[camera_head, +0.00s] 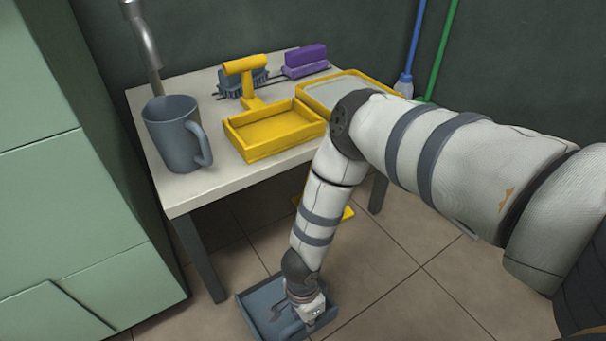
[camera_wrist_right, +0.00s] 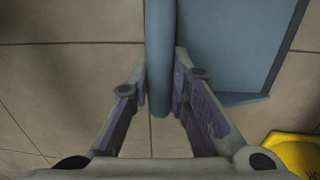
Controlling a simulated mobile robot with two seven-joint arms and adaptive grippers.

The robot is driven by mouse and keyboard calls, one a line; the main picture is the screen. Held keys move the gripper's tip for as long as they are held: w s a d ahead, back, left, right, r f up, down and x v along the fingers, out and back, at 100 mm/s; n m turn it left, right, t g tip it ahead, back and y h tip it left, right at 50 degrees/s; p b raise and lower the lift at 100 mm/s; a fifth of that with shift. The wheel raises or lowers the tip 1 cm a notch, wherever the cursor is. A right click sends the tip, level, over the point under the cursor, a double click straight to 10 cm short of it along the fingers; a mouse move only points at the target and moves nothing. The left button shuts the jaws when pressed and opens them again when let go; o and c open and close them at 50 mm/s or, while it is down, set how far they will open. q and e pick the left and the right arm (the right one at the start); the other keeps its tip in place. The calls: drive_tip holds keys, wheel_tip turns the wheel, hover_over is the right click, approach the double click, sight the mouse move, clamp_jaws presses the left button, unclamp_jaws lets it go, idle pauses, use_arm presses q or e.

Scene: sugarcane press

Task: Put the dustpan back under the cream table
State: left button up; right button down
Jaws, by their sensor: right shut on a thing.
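The blue-grey dustpan (camera_head: 258,299) is at floor level in front of the cream table (camera_head: 218,182), near its front left leg, in the head view. My right gripper (camera_head: 303,316) reaches down to it from above. In the right wrist view, the fingers (camera_wrist_right: 164,98) are closed around the dustpan's blue handle (camera_wrist_right: 160,50), with the flat pan (camera_wrist_right: 230,45) to the right. Whether the pan touches the floor or hangs just above it, I cannot tell. My forearm hides part of the space under the table. My left gripper is not in view.
A grey mug (camera_head: 172,130), yellow tray (camera_head: 270,133), yellow-handled tool (camera_head: 245,66) and purple brush (camera_head: 305,60) are on the table. A yellow object (camera_head: 347,213) lies low by the table. Green cabinets (camera_head: 70,190) border the left. Tiled floor is open at front right (camera_head: 400,300).

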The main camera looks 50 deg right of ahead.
drive_tip(key=shift+r, duration=0.1)
drive_tip(key=c, duration=1.5)
unclamp_jaws()
